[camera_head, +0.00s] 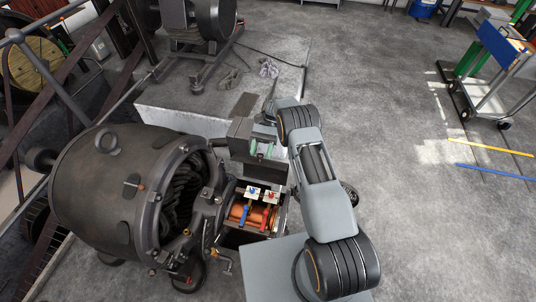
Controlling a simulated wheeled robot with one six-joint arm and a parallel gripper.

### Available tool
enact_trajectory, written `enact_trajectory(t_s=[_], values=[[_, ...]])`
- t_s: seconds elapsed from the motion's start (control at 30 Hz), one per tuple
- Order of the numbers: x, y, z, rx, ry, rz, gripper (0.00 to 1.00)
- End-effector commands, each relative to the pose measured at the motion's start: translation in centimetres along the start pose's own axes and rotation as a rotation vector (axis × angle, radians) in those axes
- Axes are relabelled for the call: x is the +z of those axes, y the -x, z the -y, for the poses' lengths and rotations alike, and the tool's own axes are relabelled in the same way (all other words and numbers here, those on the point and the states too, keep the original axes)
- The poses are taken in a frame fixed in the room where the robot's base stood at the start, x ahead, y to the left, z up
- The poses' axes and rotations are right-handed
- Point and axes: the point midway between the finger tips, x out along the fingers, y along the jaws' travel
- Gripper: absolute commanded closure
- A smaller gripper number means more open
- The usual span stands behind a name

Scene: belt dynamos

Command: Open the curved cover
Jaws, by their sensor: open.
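A dark round dynamo (115,190) lies on its side at the left, with its open ring end facing right. Beside that end is an open-topped box (284,222) with a copper-coloured drum (239,212) inside, and a blue and a red lever over it.
A pale plinth (180,121) with another machine (203,25) stands behind the dynamo. Grey gloves (268,68) lie on it. A dark railing crosses the left side. A trolley (485,75) stands at the upper right. The concrete floor on the right is mostly clear.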

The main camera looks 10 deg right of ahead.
Motion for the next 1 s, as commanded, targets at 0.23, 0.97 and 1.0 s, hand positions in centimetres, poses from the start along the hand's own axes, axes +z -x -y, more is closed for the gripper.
enact_trajectory(t_s=[0.23,0.97,1.0], values=[[3.5,0.8,-0.3,-0.001,0.000,-0.001,0.48],[13.9,-5.1,-6.6,0.000,0.000,-0.001,0.48],[14.2,-5.3,-6.8,0.000,0.000,-0.001,0.48]])
